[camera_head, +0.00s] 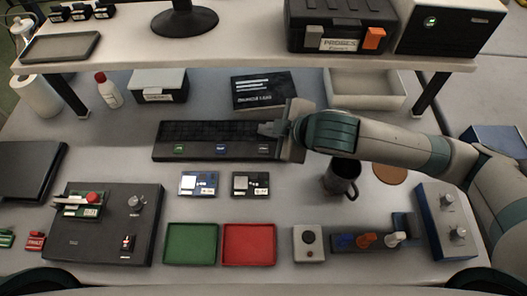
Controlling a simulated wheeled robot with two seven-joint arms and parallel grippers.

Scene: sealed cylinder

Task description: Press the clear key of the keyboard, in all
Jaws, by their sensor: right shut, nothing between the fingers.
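The black keyboard (205,134) lies flat in the middle of the table. Along its front edge are a green key (179,149), a blue key (221,149) and a pale key (263,150). Their labels are too small to read, so I cannot tell which is the clear key. My right gripper (266,129) is shut and empty, with its tips over the right end of the keyboard, just behind the pale key. I cannot tell whether it touches the keyboard. My left gripper is not in view.
A dark mug (342,178) stands below my right forearm. Two small cards (198,184) lie before the keyboard, with a green tray (191,244) and red tray (249,244) nearer. A black sign (258,91) is behind it. A raised shelf (240,50) spans the back.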

